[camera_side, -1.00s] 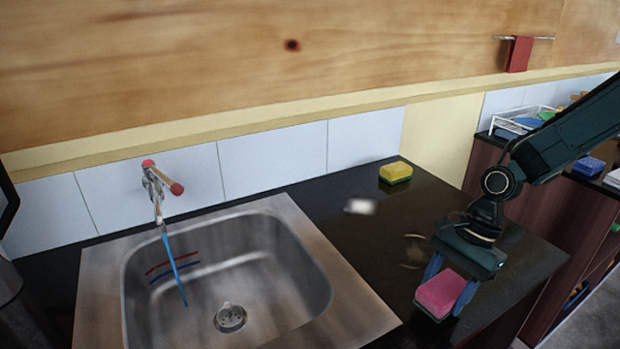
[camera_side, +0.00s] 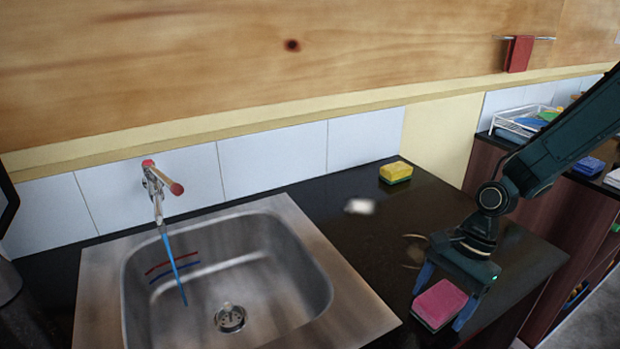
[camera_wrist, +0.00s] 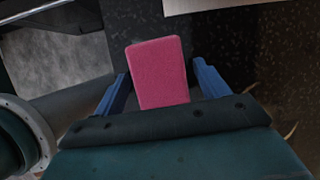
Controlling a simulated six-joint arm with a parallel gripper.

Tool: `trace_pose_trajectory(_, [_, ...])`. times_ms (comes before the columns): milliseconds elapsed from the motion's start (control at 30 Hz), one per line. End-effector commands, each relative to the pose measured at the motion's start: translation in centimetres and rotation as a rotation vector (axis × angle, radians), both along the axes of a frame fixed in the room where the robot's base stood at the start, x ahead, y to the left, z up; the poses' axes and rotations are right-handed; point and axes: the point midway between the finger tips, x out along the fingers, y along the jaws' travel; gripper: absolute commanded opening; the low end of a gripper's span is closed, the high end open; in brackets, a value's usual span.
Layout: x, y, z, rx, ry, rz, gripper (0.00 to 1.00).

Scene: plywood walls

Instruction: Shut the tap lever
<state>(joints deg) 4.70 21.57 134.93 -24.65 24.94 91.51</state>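The tap (camera_side: 157,200) stands behind the sink at the left, with a red-tipped lever (camera_side: 168,181) pointing toward the lower right. A blue stream (camera_side: 174,265) runs from its spout into the basin. My gripper (camera_side: 440,308) is at the right of the counter, far from the tap. Its blue fingers are open on either side of a pink sponge (camera_side: 439,303), which lies on the counter. In the wrist view the pink sponge (camera_wrist: 159,73) is between the spread fingers, with a gap visible on each side.
The steel sink (camera_side: 355,318) fills the left of the dark counter (camera_side: 345,250). A yellow-green sponge (camera_side: 396,172) is near the wall, and a small white object (camera_side: 359,206) lies between it and the sink. A red cloth (camera_side: 519,54) hangs on a rail. A white rack (camera_side: 520,124) stands at right.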

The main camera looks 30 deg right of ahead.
Motion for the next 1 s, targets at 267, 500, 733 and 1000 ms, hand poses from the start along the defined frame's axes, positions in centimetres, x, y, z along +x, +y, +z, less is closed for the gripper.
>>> trace_pose_trajectory(267, [0.0, 0.0, 0.0, 0.0, -0.001, 0.0, 0.74])
trace_pose_trajectory(500, [0.1, -0.6, 1.3, 0.0, -0.002, -0.002, 0.74])
trace_pose_trajectory(733, [0.2, -1.7, 4.0, -0.001, -0.005, -0.003, 0.74])
trace_pose_trajectory(1000, [0.3, -3.3, 8.1, -0.002, -0.006, -0.004, 0.74])
